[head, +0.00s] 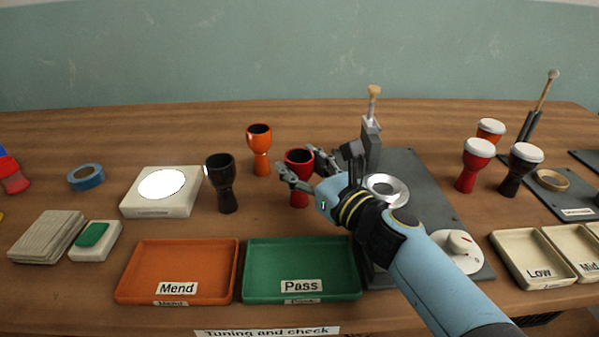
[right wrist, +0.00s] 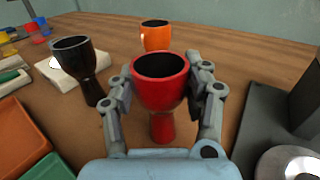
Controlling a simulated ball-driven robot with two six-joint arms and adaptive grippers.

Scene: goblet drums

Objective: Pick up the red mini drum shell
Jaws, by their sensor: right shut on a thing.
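The red mini drum shell (head: 299,158) is an open-topped goblet, upright, behind the green Pass tray in the head view. My right gripper (head: 308,168) reaches it from the right and is shut on it. In the right wrist view the red shell (right wrist: 160,85) stands between the two fingers of the gripper (right wrist: 162,92), one finger at each side of its bowl. Its foot appears to be at the table top; I cannot tell whether it is clear of it. My left gripper is not in view.
A black shell (head: 222,180) stands left of the red one, and an orange shell (head: 260,148) behind it. The Mend tray (head: 178,271) and Pass tray (head: 301,268) lie in front. A dark grey plate (head: 440,205) with a metal post (head: 371,145) is at right.

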